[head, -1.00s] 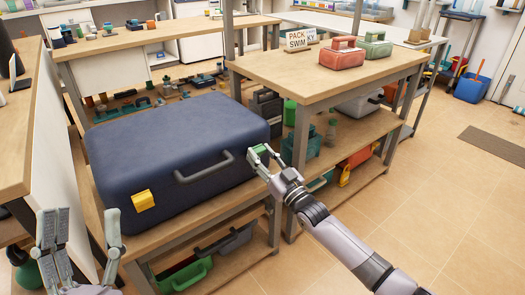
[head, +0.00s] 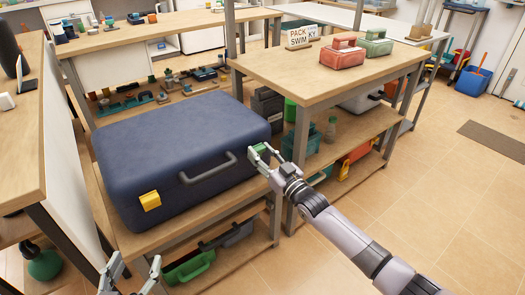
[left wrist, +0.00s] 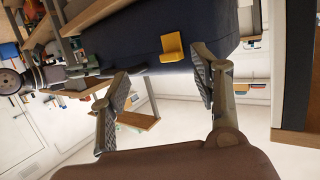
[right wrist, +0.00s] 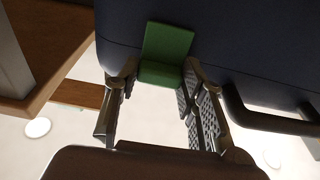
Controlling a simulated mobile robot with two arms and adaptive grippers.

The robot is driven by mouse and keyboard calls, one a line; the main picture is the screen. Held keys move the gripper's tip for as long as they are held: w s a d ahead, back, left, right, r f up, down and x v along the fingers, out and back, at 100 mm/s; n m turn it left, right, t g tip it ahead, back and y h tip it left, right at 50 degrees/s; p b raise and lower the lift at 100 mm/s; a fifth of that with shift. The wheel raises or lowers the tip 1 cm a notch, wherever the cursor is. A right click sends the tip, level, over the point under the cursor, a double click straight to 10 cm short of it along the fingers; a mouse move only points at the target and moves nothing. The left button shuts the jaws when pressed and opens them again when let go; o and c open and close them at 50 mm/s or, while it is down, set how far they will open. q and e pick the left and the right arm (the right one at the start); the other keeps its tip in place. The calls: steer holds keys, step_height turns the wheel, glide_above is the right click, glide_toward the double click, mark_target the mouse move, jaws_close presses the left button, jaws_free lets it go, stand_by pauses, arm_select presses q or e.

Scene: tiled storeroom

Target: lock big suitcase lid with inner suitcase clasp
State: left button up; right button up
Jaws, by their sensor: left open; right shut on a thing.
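The big dark blue suitcase (head: 180,140) lies on a wooden shelf with its lid down and its grey handle (head: 208,170) towards me. A yellow clasp (head: 150,201) is on its front left; it also shows in the left wrist view (left wrist: 172,47). A green clasp (head: 258,147) is at its front right corner. My right gripper (head: 266,154) is shut on the green clasp, which sits between the fingers in the right wrist view (right wrist: 165,55). My left gripper (head: 134,264) is open and empty, below and in front of the yellow clasp, apart from it.
A table (head: 320,75) at the right holds a red case (head: 342,56), a green case (head: 376,43) and signs (head: 300,38). Cases lie on the shelf below the suitcase, including a green one (head: 188,268). Another worktop (head: 20,130) borders the left. Tiled floor (head: 430,210) is free at right.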

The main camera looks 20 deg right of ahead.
arm_select(q)
steer(key=s+a+f+g+y+p, duration=0.1)
steer(key=s+a+f+g, duration=0.1)
steer(key=s+f+g, duration=0.3)
step_height(320, 180, down, 3)
steer(key=shift+s+a+r+g+y+p, duration=0.15)
steer(key=shift+s+a+g+y+p, duration=0.2)
steer(key=shift+s, duration=0.25)
arm_select(e)
steer(key=shift+w+r+g, duration=0.15)
steer(key=shift+g, duration=0.15)
steer(key=o, duration=1.2)
steer(key=v, duration=1.2)
steer(key=shift+a, duration=0.1)
